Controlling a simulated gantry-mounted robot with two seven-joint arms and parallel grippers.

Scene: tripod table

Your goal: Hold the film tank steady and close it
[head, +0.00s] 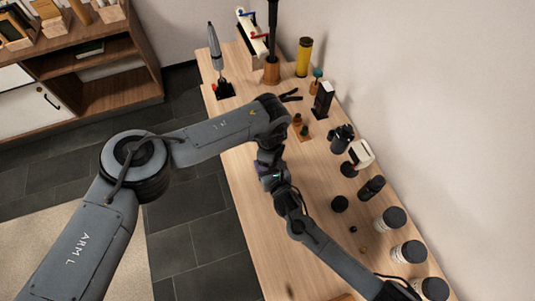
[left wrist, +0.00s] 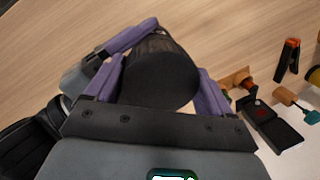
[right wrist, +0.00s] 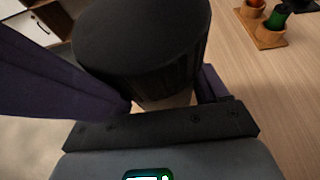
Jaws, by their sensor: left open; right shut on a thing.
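A black, ribbed cylindrical piece, seemingly the film tank or its lid, fills the middle of the left wrist view (left wrist: 160,78) and the right wrist view (right wrist: 135,42). I cannot tell which part it is or whether a seam is closed. My left gripper (head: 267,160) is open, its purple fingers on either side of the black piece. My right gripper (head: 275,182) is shut on the black piece from the opposite side. The two grippers meet over the middle of the table and hide the piece in the head view.
The wooden table (head: 262,240) holds white jars with black lids (head: 390,217), a dark bottle (head: 371,187), a camera (head: 342,138) and a yellow cylinder (head: 304,57) along the wall. Small coloured bottles on a wooden stand (head: 301,130) are near my left wrist. The table's left strip is bare.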

